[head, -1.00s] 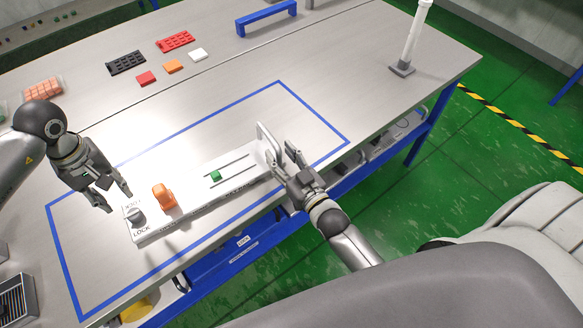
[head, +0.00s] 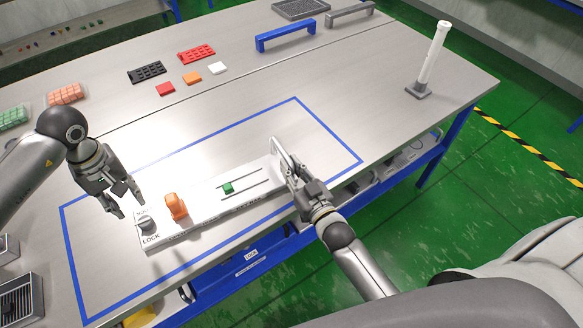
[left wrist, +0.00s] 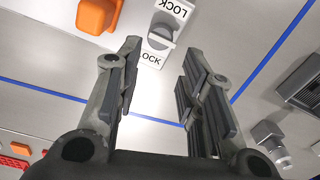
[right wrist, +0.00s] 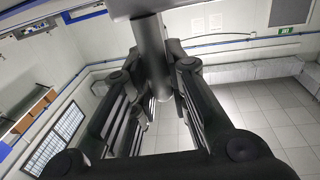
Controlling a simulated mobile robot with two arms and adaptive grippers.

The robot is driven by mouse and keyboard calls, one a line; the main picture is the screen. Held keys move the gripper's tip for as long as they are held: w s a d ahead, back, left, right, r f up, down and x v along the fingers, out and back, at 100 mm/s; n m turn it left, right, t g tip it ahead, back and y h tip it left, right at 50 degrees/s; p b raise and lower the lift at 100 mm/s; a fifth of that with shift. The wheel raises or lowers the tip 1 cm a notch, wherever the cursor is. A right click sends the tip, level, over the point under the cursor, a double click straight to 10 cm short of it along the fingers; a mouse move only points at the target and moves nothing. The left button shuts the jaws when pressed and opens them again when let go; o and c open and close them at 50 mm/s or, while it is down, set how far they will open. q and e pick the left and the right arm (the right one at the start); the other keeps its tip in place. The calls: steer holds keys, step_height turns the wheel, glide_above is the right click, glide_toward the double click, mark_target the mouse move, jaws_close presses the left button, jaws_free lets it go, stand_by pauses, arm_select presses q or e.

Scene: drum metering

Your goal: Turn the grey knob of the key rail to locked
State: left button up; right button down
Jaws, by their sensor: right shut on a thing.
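The white key rail (head: 205,212) lies inside the blue outline on the bench. Its grey knob (head: 147,226) is at the left end beside LOCK lettering; it also shows in the left wrist view (left wrist: 160,38). An orange knob (head: 175,206) and a green slider (head: 228,188) sit further right. My left gripper (head: 131,205) is open and empty, just above and behind the grey knob. In the left wrist view its open fingers (left wrist: 163,50) point toward the knob. My right gripper (head: 285,170) is shut on the rail's end handle (head: 277,150), a grey bar in the right wrist view (right wrist: 153,50).
A blue handle (head: 285,36), black tray (head: 147,72), red tray (head: 196,54) and small coloured blocks lie at the back. A white post (head: 434,58) stands at the right corner. A dark finned block (head: 22,298) is at the front left.

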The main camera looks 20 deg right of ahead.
mark_target(144, 221)
arm_select(q)
steer(key=shift+o, duration=0.3)
steer(key=o, duration=0.3)
steer(key=shift+o, duration=0.2)
step_height(144, 221, down, 10)
steer(key=n, duration=1.2)
steer(key=c, duration=1)
